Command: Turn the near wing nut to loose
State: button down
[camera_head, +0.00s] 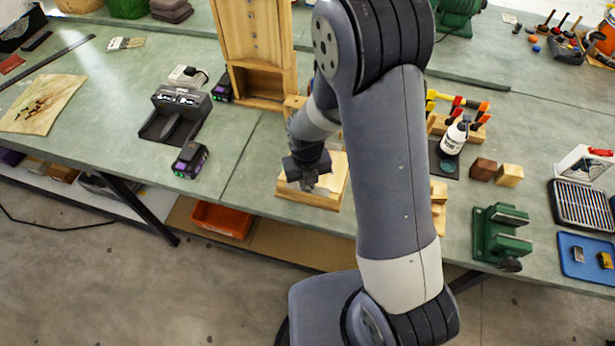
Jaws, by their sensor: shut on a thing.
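My gripper (308,184) points down over a light wooden block (322,200) at the front edge of the bench. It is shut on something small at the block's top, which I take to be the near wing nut. The nut itself is hidden by the jaws, so its angle cannot be told. My forearm and wrist cover the back part of the block.
A battery pack (190,160) and a black charger (176,110) stand to the left. A tall wooden cabinet (262,50) stands behind. Right of my arm are a white bottle (454,138), wooden blocks (509,175) and a green vise (500,232).

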dwell(0.3)
jog(key=c, duration=1.5)
grip_release()
jog(key=shift+o, duration=0.2)
notch_tip(320, 180, up, 11)
jog(key=shift+a, duration=0.15)
jog(key=shift+f, duration=0.1)
